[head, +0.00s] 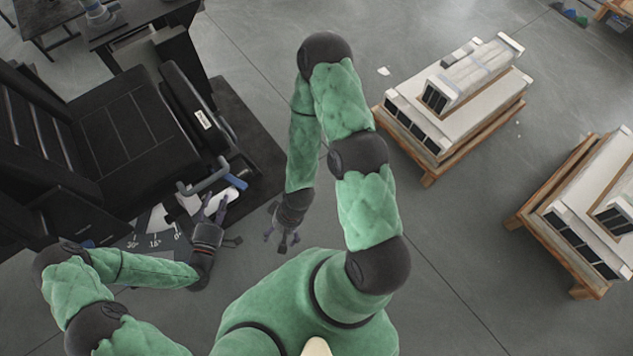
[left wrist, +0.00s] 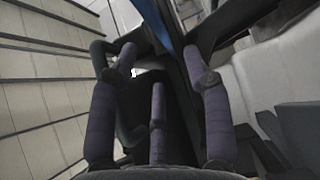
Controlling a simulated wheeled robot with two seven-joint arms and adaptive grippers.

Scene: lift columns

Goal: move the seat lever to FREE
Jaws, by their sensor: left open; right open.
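A black seat (head: 125,130) stands at the left in the head view. A grey-blue bar-shaped handle (head: 203,181) juts out by its near side, with a blue tip (head: 237,181) beside it; I cannot tell which is the seat lever. No FREE mark is readable. My left gripper (head: 214,207) is open just below the handle, fingers pointing toward it. In the left wrist view its spread fingers (left wrist: 158,75) flank a dark gap, with a blue strip (left wrist: 163,25) beyond; contact cannot be told. My right gripper (head: 281,240) is open and empty above the floor.
An angle scale (head: 155,238) with degree marks lies below the seat, partly behind my left arm. Two wooden pallets (head: 440,165) (head: 560,255) with stacked white and black goods stand at the right. The grey floor between is clear.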

